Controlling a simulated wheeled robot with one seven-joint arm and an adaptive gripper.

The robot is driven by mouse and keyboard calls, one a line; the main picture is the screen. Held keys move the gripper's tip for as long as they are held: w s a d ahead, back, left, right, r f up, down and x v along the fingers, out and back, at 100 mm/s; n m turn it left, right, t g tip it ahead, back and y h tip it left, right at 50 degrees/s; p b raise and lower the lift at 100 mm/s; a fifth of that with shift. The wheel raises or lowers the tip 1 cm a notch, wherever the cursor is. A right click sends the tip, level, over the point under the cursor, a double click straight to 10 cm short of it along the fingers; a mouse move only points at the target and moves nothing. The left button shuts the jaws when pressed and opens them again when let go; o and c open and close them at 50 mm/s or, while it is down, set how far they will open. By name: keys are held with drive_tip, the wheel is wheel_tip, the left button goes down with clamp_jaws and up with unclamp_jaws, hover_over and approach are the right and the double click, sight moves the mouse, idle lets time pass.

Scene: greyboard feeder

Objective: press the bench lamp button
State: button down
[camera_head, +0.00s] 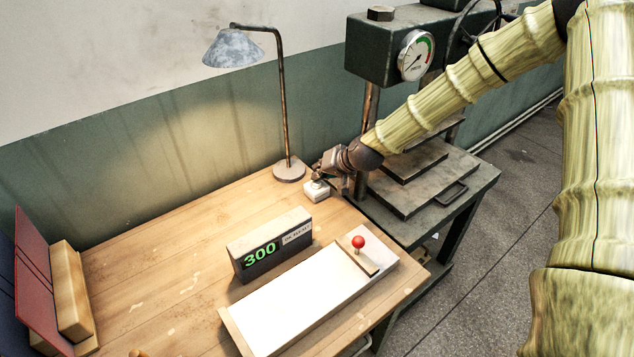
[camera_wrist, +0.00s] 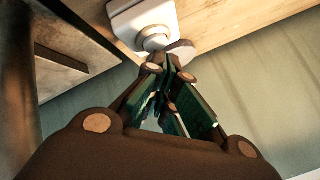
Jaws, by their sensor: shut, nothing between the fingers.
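The bench lamp button is a small white box (camera_head: 316,194) on the wooden bench, beside the foot of the bench lamp (camera_head: 232,50). In the wrist view the white box (camera_wrist: 128,22) shows a round pale button (camera_wrist: 154,38) on its face. My gripper (camera_head: 316,180) is shut and empty, its fingertips right over the box. In the wrist view the fingertips (camera_wrist: 172,58) overlap the button's edge; whether they touch it I cannot tell. A warm lighter patch shows on the wall below the lamp shade.
A dark press (camera_head: 385,45) with a gauge stands close to the right of the button. A display reading 300 (camera_head: 268,245) and a white board with a red knob (camera_head: 358,242) lie in front. Binders (camera_head: 45,270) stand at the left. The bench's middle left is clear.

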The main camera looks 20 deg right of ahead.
drive_tip(key=shift+f, duration=0.15)
idle(0.5)
drive_tip(key=shift+f+b, duration=0.35)
drive_tip(key=shift+r, duration=0.15)
drive_tip(key=shift+r+p, duration=0.3)
drive_tip(key=shift+r, duration=0.15)
idle(0.3)
drive_tip(key=shift+r+p, duration=1.95)
drive_tip(key=shift+r, duration=0.95)
